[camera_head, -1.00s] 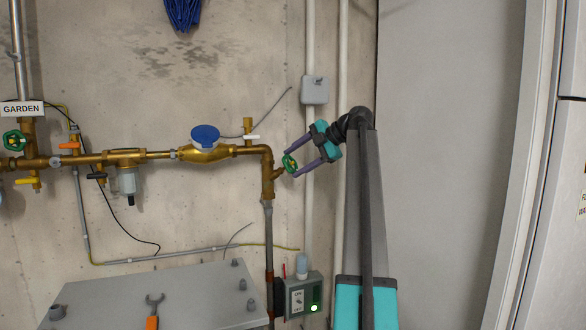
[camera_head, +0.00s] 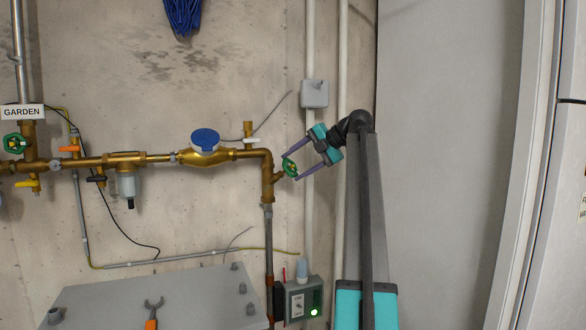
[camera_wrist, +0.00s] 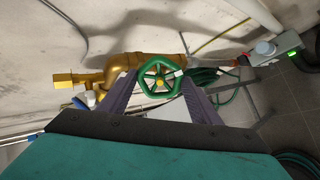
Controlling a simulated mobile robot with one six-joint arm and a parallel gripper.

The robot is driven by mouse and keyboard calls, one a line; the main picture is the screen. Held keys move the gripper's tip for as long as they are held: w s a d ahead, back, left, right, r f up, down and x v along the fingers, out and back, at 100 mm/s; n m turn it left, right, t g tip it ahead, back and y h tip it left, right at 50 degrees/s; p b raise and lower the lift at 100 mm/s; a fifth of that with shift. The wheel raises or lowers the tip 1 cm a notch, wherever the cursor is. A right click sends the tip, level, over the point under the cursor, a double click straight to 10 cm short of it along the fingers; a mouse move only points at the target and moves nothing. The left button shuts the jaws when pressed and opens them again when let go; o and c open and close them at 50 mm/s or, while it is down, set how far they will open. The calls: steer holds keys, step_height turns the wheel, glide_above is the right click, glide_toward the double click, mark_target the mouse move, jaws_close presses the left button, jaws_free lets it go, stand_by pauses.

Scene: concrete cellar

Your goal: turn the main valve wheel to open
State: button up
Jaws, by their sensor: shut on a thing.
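The main valve wheel (camera_head: 289,167) is a small green handwheel on the brass pipe (camera_head: 267,178) at the right end of the pipe run. My gripper (camera_head: 296,164) reaches it from the upper right, with one purple finger on each side of the rim. In the wrist view the green wheel (camera_wrist: 160,79) shows its spokes and yellow hub, set between the two finger ends of my gripper (camera_wrist: 161,84). The fingers are shut on the rim. Their exact contact points are too small to see clearly.
A second green wheel (camera_head: 15,143) sits at the far left under the GARDEN sign (camera_head: 22,111). A blue-capped meter (camera_head: 205,142) is on the pipe. A control box (camera_head: 303,298) shows a green light.

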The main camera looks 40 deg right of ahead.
steer(key=shift+a+n, duration=0.1)
steer(key=shift+n, duration=1.7)
steer(key=o, duration=1)
steer(key=shift+o, duration=0.2)
steer(key=p+v, duration=0.1)
steer(key=v, duration=0.5)
steer(key=shift+s, duration=0.15)
